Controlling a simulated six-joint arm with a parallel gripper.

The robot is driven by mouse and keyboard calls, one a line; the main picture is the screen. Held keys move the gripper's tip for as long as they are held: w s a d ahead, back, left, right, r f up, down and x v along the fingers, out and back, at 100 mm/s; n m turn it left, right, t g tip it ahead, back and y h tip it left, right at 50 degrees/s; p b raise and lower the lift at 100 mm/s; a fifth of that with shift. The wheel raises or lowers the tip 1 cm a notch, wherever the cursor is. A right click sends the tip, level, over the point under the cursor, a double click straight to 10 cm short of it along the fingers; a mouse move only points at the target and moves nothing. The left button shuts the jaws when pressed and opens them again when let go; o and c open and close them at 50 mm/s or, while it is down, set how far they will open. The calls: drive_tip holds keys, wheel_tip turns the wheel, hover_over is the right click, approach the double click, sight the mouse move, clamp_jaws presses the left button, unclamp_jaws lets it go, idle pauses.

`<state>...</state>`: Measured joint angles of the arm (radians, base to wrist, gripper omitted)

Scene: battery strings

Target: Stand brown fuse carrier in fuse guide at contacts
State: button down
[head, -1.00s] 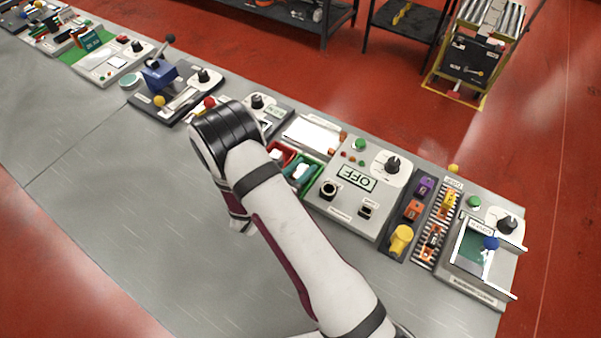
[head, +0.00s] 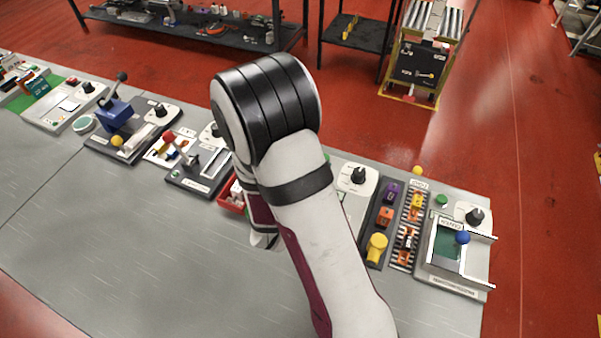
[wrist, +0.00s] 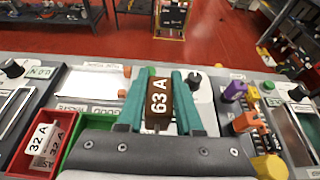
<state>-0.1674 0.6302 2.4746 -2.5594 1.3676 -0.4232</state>
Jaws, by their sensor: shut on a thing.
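The brown fuse carrier (wrist: 159,104), marked "63 A", is upright in the wrist view between the teal fingers of my gripper (wrist: 163,76). My gripper is shut on it and holds it above the bench. In the head view my arm hides the gripper's fingers and the carrier. The panel straight behind the carrier is mostly covered by the fingers. I cannot pick out the fuse guide or its contacts with certainty in either view.
A red bin (wrist: 17,160) with white "32 A" pieces stands at left, beside a green bin (wrist: 70,140) labelled "GOOD". At right are purple (head: 392,192), orange (head: 384,217) and yellow (head: 377,247) parts. The bench front (head: 130,235) is clear.

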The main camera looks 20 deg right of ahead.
drive_tip(key=w+f, duration=0.1)
drive_tip(key=w, duration=1.5)
drive_tip(key=shift+f, duration=0.35)
drive_tip(key=shift+a+f, duration=0.1)
drive_tip(key=shift+f, duration=4.25)
drive_tip(key=shift+f, duration=0.1)
drive_tip(key=c, duration=0.5)
unclamp_jaws()
